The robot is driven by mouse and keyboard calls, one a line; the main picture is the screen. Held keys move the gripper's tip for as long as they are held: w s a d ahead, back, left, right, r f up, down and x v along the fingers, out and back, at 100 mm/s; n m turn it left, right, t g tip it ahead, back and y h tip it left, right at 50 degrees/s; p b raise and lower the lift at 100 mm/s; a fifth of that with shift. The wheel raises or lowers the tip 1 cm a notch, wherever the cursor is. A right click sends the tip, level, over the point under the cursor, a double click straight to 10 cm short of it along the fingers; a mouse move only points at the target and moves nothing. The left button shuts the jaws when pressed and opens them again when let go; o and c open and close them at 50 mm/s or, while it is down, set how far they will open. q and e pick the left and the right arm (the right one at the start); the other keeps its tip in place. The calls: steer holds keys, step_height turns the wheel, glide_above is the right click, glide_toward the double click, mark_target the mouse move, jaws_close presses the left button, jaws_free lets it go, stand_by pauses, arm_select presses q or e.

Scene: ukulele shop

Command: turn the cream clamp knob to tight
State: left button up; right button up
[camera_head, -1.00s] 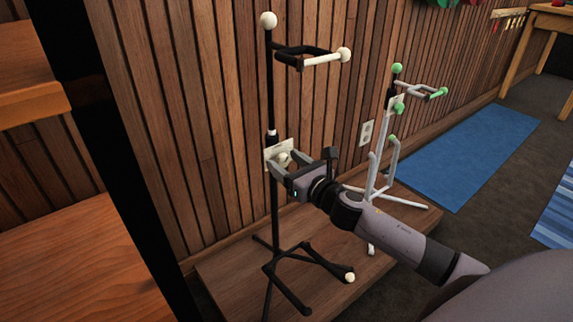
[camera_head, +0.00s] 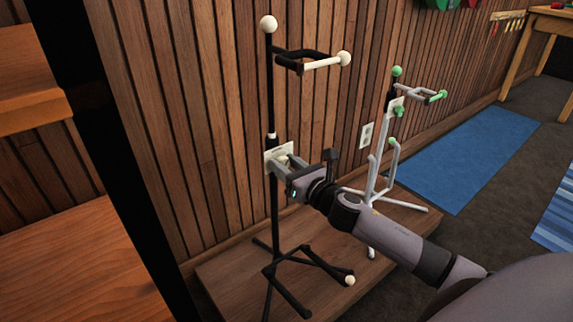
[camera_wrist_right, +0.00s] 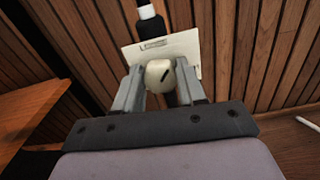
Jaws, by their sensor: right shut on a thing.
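The cream clamp knob (camera_wrist_right: 158,74) sits on the upright post of the black stand, in front of a pale label plate (camera_wrist_right: 180,50). A dark slanted line shows on the knob's face. My right gripper (camera_wrist_right: 158,84) has one finger on each side of the knob and is shut on it. In the head view the black stand (camera_head: 273,210) is upright, and my right gripper (camera_head: 283,161) reaches it from the right, hiding most of the knob. The plate's markings are too small to read. My left gripper is not in view.
A white stand with green knobs (camera_head: 377,165) stands close behind my right wrist. Both stands are on a low wooden platform (camera_head: 225,285) against a slatted wall. A wooden shelf (camera_head: 60,250) is at the left. A blue mat (camera_head: 475,160) lies on the floor at the right.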

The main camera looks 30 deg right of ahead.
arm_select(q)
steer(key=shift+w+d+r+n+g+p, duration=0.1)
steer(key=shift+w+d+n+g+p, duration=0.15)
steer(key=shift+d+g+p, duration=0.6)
arm_select(e)
steer(key=m, duration=0.6)
steer(key=shift+d+p, duration=0.1)
steer(key=shift+p, duration=0.2)
arm_select(q)
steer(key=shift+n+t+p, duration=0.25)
steer(key=shift+p, duration=0.05)
arm_select(e)
steer(key=shift+m, duration=0.9)
arm_select(q)
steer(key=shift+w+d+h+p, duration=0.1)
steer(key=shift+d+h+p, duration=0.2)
steer(key=shift+p, duration=0.15)
arm_select(e)
steer(key=shift+m, duration=1.1)
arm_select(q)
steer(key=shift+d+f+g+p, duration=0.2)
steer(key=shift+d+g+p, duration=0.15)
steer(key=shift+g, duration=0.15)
arm_select(e)
steer(key=shift+d+f+m, duration=0.1)
steer(key=shift+m, duration=0.9)
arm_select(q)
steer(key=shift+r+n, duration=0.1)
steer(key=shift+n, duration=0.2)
